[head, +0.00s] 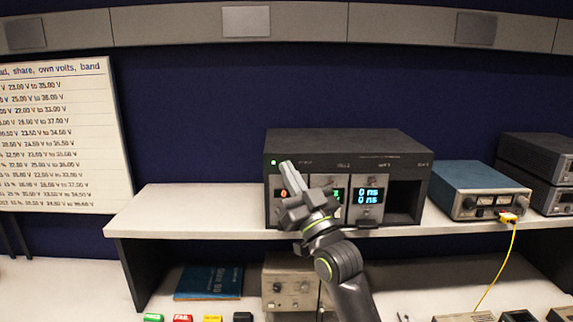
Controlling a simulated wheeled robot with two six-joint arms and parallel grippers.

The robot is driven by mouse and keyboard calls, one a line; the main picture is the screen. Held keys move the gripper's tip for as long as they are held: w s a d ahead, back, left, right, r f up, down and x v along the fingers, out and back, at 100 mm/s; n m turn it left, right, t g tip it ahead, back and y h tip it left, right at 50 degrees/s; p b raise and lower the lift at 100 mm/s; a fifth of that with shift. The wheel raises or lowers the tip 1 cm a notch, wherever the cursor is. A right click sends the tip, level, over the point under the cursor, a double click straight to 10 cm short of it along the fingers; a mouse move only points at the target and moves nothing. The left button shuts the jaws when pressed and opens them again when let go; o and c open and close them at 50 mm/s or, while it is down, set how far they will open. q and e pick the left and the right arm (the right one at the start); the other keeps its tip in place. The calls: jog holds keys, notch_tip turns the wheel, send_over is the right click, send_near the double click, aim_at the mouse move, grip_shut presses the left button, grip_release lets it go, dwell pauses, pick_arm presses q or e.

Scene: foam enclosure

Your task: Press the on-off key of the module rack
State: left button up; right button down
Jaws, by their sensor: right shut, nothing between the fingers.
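The module rack (345,142) is a dark box on the white shelf, with lit displays on its front and an open dark bay at its right end. A small green light (273,162) glows at the upper left of its front. My right gripper (286,165) is shut and empty, its fingertips in front of the upper left of the rack, just right of the green light. Whether the tips touch the panel I cannot tell. The gripper hides part of the left and middle modules, and the on-off key cannot be made out. My left gripper is not in view.
A blue instrument (480,185) with a yellow cable (497,265) stands right of the rack, with dark stacked units (540,160) beyond. The shelf (170,205) is bare left of the rack. Below are a blue book (208,283), a beige instrument (288,290) and small coloured blocks (183,318).

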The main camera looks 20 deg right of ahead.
jog(key=shift+s, duration=0.2)
jog(key=s+a, duration=0.1)
jog(key=s, duration=0.4)
jog(key=shift+s+a, duration=0.4)
dwell(0.3)
